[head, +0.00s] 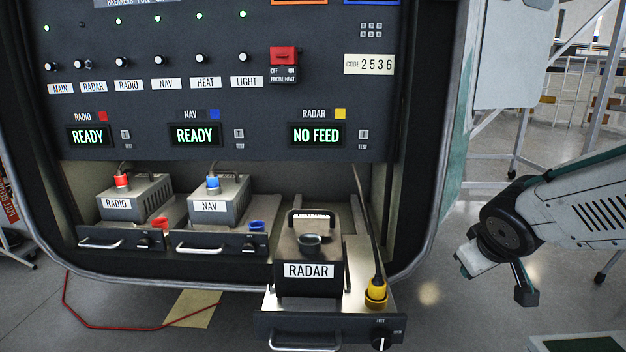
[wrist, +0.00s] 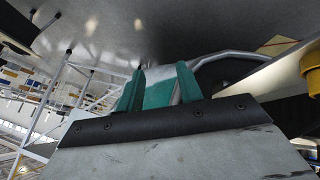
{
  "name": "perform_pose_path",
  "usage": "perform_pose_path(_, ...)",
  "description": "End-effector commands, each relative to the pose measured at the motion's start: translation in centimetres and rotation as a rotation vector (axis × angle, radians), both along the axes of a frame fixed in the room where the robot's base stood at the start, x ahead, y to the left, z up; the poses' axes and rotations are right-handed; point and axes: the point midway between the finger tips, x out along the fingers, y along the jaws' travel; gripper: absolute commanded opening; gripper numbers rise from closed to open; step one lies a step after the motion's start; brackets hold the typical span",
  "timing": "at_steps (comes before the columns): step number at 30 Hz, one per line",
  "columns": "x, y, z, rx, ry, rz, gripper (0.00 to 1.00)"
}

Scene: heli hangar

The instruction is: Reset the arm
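My gripper (head: 495,278) hangs in the air at the right of the head view, clear of the panel and the drawers. Its two fingers are apart, and nothing shows held between them. In the wrist view my gripper (wrist: 160,80) shows two teal fingers standing apart beyond a pale housing with a dark bar. My arm (head: 580,210) comes in from the right edge. The RADAR unit (head: 309,255) sits in its pulled-out drawer (head: 290,325), to the left of my gripper. A yellow connector (head: 376,291) stands beside the unit.
The RADIO unit (head: 135,198) and NAV unit (head: 213,200) sit in drawers farther back, with red and blue connectors on top. The RADAR display (head: 317,135) reads NO FEED; the other two read READY. White metal framing (head: 525,125) stands behind my arm. Open floor lies beneath my gripper.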

Motion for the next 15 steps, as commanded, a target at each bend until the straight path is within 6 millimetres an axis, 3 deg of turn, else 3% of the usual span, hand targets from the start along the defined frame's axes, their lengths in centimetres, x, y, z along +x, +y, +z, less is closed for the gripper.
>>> perform_pose_path(3,-4.6,-0.8,-0.1,0.021,0.133,-0.109,0.36)
perform_pose_path(7,-10.3,-0.4,-0.1,0.076,0.297,-0.202,0.36)
perform_pose_path(12,-18.0,2.0,0.7,0.204,0.498,-0.269,0.36)
perform_pose_path(15,-21.0,3.6,1.5,0.279,0.549,-0.279,0.36)
